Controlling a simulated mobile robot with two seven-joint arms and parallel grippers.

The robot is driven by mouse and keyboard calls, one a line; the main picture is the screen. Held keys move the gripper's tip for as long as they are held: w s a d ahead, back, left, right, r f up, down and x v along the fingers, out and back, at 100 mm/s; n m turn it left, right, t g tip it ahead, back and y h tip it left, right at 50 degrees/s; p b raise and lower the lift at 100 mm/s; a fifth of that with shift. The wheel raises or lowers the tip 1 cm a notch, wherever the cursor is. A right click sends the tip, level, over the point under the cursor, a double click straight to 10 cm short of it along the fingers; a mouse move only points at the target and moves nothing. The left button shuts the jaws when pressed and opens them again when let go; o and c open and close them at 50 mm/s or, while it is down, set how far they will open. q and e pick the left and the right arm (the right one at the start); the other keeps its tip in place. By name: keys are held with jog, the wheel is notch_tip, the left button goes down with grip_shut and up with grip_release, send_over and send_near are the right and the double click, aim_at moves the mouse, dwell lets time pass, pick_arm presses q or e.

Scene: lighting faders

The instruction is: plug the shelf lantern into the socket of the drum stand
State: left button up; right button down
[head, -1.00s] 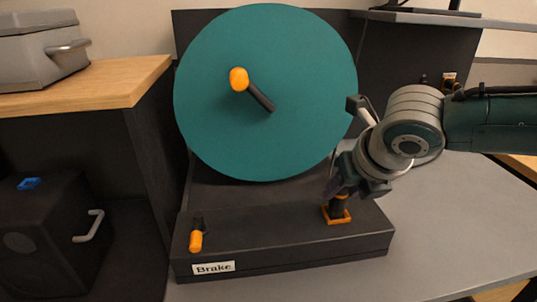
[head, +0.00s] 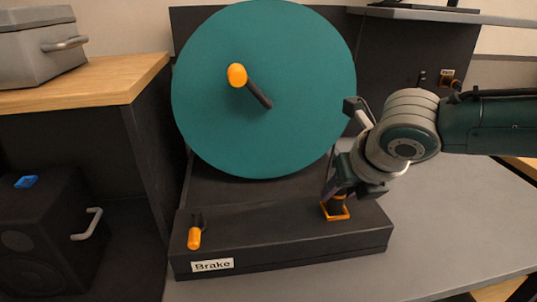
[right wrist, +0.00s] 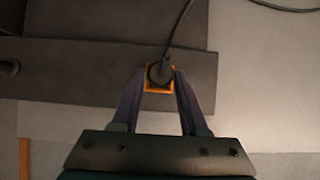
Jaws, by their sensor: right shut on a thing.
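The drum stand is a black base (head: 280,245) carrying a large teal disc (head: 300,120). An orange-rimmed socket (head: 347,216) is on the right of its top. My right gripper (head: 339,190) points down over the socket, shut on a dark plug (right wrist: 160,73). The plug stands at the socket, and in the right wrist view the orange rim (right wrist: 149,87) shows around it. A dark cord (right wrist: 180,25) runs up from the plug. I cannot tell how deep the plug sits. The lantern itself is not clearly visible. My left gripper is not in view.
An orange-handled brake lever (head: 194,238) stands at the base's left, above a "Brake" label (head: 212,265). The disc has an orange-knobbed crank (head: 237,75). A wall outlet (head: 447,76) is behind my arm. Grey tabletop (head: 440,230) is clear at right.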

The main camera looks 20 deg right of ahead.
jog(key=shift+c, duration=1.7)
grip_release()
